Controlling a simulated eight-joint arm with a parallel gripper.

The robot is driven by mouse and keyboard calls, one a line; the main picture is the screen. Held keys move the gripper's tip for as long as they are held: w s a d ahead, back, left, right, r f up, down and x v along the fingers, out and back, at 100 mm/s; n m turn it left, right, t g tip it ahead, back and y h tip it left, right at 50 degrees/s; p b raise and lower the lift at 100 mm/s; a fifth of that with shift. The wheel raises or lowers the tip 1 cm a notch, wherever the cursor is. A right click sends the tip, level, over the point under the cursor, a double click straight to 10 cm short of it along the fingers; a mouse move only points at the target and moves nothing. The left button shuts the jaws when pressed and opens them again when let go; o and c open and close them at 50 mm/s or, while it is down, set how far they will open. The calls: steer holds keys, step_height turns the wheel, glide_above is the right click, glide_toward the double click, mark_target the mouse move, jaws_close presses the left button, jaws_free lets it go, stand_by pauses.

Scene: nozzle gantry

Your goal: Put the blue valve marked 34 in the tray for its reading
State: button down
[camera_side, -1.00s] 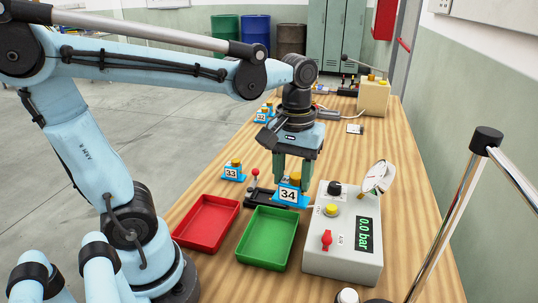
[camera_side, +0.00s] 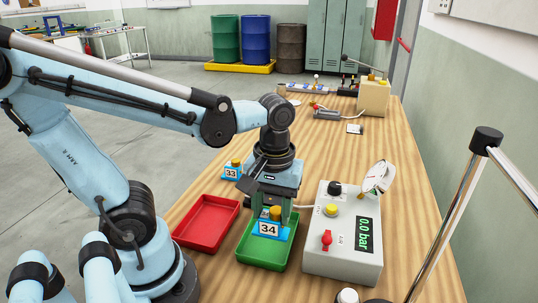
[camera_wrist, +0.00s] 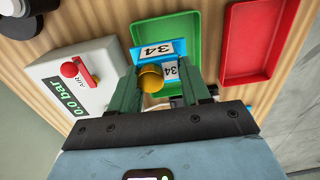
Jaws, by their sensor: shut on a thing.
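The blue valve marked 34 (camera_side: 268,230), with a brass top, is between the fingers of my gripper (camera_side: 275,210), which is shut on it. It also shows in the wrist view (camera_wrist: 152,50), where its labels read 34. It is upright over the green tray (camera_side: 262,258), inside its outline; I cannot tell whether it touches the tray floor. The green tray shows in the wrist view too (camera_wrist: 194,60). The red tray (camera_side: 207,223) is empty to the left. The test box (camera_side: 342,262) reads 0.0 bar.
The box with its gauge (camera_side: 375,178), yellow button and red handle stands close to the right of the green tray. Another blue valve, marked 33 (camera_side: 231,173), stands behind the red tray. A beige box (camera_side: 373,98) is at the far end.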

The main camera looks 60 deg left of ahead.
steer(key=shift+w+a+f, duration=0.35)
steer(key=shift+a+f, duration=0.35)
steer(key=shift+f, duration=0.45)
steer(key=shift+w+a+f, duration=0.3)
steer(key=shift+a+f, duration=0.35)
steer(key=shift+f, duration=0.45)
steer(key=shift+w+a+f, duration=0.35)
steer(key=shift+a+f, duration=0.35)
steer(key=shift+f, duration=0.45)
steer(key=c, duration=0.5)
jaws_free()
steer(key=shift+f, duration=0.1)
step_height(320, 180, up, 12)
steer(key=w+m+t, duration=0.1)
steer(key=m+t, duration=0.1)
steer(key=m, duration=0.1)
steer(key=w+d+f+m+t, duration=0.1)
steer(key=m+t, duration=0.2)
steer(key=w+d+m+t, duration=0.1)
steer(key=m+t, duration=0.1)
steer(key=m, duration=0.1)
steer(key=shift+w+d+f, duration=0.15)
steer(key=shift+f, duration=0.25)
